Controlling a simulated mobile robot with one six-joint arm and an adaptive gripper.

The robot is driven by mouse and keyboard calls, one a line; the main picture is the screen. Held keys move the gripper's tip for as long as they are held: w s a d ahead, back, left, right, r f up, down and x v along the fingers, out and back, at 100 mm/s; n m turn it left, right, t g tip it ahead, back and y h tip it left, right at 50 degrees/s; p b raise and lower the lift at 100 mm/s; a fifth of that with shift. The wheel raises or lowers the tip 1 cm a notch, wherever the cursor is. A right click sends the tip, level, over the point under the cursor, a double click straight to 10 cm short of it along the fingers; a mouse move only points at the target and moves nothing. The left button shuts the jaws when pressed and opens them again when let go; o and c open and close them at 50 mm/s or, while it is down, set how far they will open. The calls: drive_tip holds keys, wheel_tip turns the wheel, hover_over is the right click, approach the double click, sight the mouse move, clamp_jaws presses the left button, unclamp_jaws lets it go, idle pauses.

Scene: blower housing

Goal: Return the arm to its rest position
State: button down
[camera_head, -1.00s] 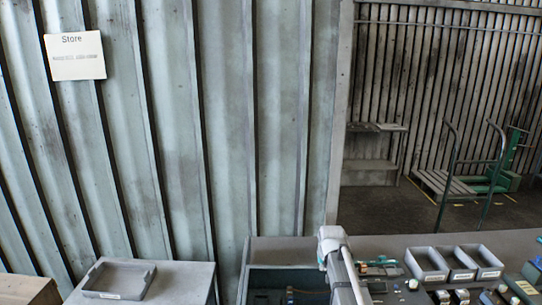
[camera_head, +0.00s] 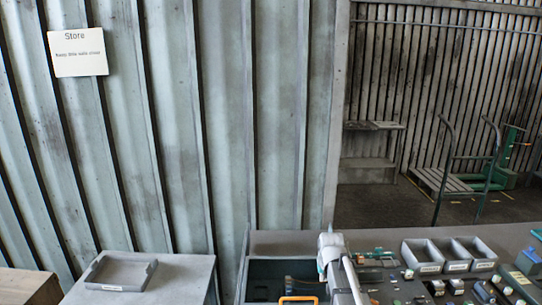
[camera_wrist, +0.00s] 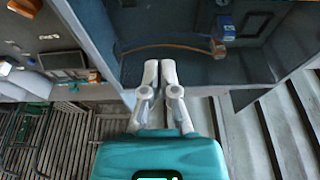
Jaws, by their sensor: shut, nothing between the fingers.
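My gripper (camera_wrist: 160,75) shows in the wrist view with its two pale fingers together and nothing between them. It points toward a grey-blue open bin (camera_wrist: 115,15), whose rim and inner wall lie beyond the fingertips. In the head view, part of my arm (camera_head: 335,260) stands at the right side of the same bin (camera_head: 285,268). The fingertips cannot be made out there. The orange handle (camera_head: 298,299) shows at the bottom edge.
A grey tray (camera_head: 120,273) lies on a cabinet at the left. Grey labelled bins (camera_head: 424,256) and several small parts stand on the bench at the right. A ribbed metal wall (camera_head: 180,140) rises behind. A trolley (camera_head: 455,175) stands far right.

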drive_tip(key=s+f+g+b, duration=0.1)
drive_tip(key=s+f+b, duration=0.2)
drive_tip(key=s, duration=0.6)
drive_tip(key=s+f+g+b, duration=0.2)
drive_tip(key=s+f+b, duration=0.1)
drive_tip(key=s, duration=0.7)
drive_tip(key=shift+s+a+f, duration=0.2)
drive_tip(key=shift+a+f, duration=0.25)
drive_tip(key=shift+f, duration=0.25)
drive_tip(key=shift+d, duration=0.1)
idle(0.6)
